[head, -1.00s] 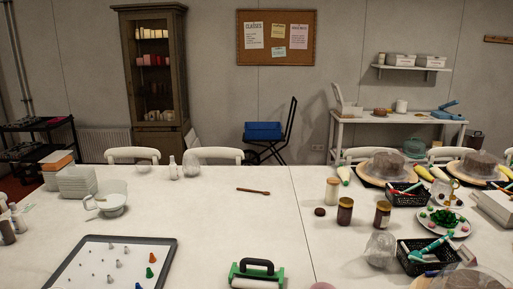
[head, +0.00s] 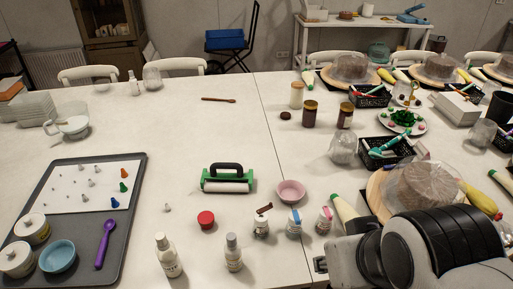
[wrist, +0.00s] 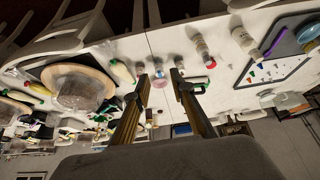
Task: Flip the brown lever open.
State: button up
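The brown lever (head: 265,208) sits on top of a small white jar (head: 261,228) in the head view, slanting slightly up to the right. This jar stands at the left of a row with a blue-levered jar (head: 294,223) and a red-levered jar (head: 324,221). In the wrist view the row shows small and inverted near my fingertips, and the brown lever cannot be made out clearly. My gripper (wrist: 160,80) is open and empty, with its two fingers apart above the table. In the head view my arm is at the lower right, to the right of the jars.
A pink bowl (head: 291,191) stands just behind the jars. A red-lidded pot (head: 206,219) is to their left, with two bottles (head: 168,255) (head: 234,253) in front. A green roller (head: 228,179) lies behind. A wrapped cake (head: 414,186) stands to the right.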

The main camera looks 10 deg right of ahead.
jog(key=shift+f, duration=0.1)
jog(key=g, duration=0.1)
send_near(271, 203)
jog(key=shift+a+m, duration=0.1)
jog(key=shift+m, duration=0.2)
dwell(0.8)
dwell(0.3)
jog(key=shift+x, duration=3.8)
jog(key=shift+c, duration=0.5)
